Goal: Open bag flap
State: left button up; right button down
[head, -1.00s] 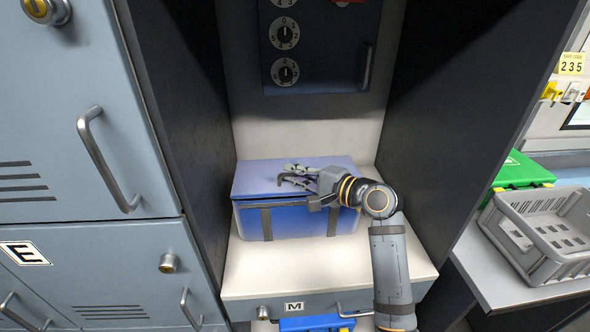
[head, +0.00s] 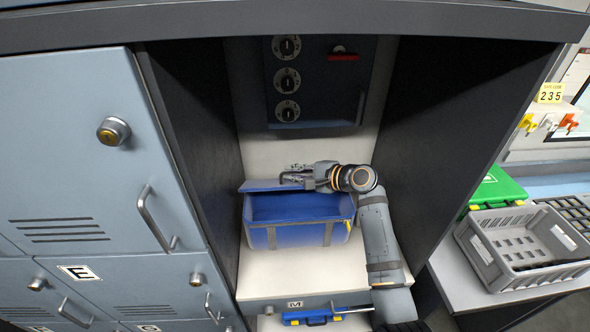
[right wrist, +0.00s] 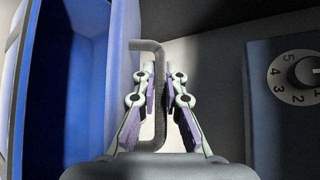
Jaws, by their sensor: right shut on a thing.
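The blue bag (head: 300,232) with grey straps stands on the white shelf inside the dark cabinet bay. Its flap (head: 258,185) is raised at the back, and the dark blue inside shows from above. My right gripper (head: 290,178) is at the raised flap, behind the bag's opening. In the right wrist view my right gripper (right wrist: 161,85) is shut on a grey bent handle (right wrist: 148,47), beside the flap's blue edge (right wrist: 124,60). The bag's open inside (right wrist: 60,90) shows at left there. My left gripper is not in view.
A dark blue safe door (head: 312,85) with several dials is on the wall behind the bag. Dark side walls close in the bay. Grey-blue lockers (head: 90,200) stand at left. A grey crate (head: 490,265) and a green case (head: 492,188) sit at right.

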jog(key=shift+w+r, duration=0.1)
dwell(0.4)
jog(key=c, duration=1.7)
grip_release()
jog(key=shift+d, duration=0.1)
jog(key=v, duration=1.2)
